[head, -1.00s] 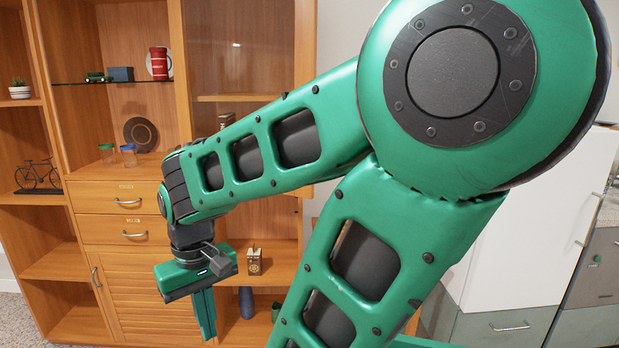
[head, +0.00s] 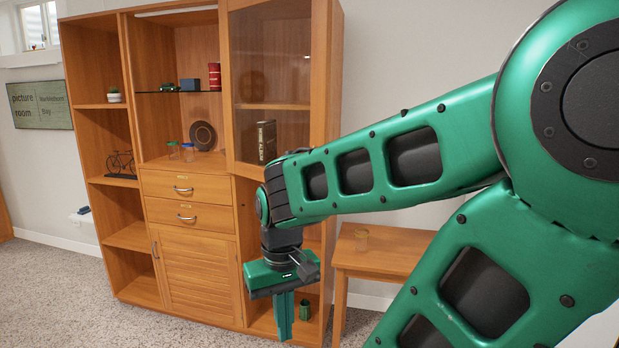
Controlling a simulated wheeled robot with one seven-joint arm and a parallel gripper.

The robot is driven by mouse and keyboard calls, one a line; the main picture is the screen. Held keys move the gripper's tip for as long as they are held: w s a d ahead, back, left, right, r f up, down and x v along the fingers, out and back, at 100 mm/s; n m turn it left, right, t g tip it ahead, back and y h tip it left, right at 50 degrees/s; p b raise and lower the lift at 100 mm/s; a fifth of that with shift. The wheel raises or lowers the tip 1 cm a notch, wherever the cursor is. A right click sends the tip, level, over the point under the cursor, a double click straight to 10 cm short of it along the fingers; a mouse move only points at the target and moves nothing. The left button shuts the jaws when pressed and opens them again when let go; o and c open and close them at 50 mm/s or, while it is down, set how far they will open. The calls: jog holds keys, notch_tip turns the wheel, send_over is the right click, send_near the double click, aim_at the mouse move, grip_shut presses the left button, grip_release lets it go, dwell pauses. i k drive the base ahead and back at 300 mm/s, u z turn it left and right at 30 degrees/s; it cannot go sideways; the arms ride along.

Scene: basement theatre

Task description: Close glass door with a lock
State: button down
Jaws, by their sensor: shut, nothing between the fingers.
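The glass door (head: 232,90) is the wood-framed pane over the upper right part of the wooden cabinet (head: 132,60). It stands upright; I cannot tell whether it is fully shut or slightly ajar. I cannot make out its lock or a key. A dark book (head: 266,143) shows through the glass. My arm hides the door's lower right corner. My gripper (head: 285,325) hangs fingers-down in front of the lower right part of the cabinet, below the door. Its fingers are together and empty.
Drawers (head: 190,200) and a slatted door (head: 195,270) are below the open middle section. Carpet (head: 70,290) is clear at front left.

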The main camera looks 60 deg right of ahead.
aim_at(320, 18)
jog(key=z, duration=1.2)
jog(key=i, duration=1)
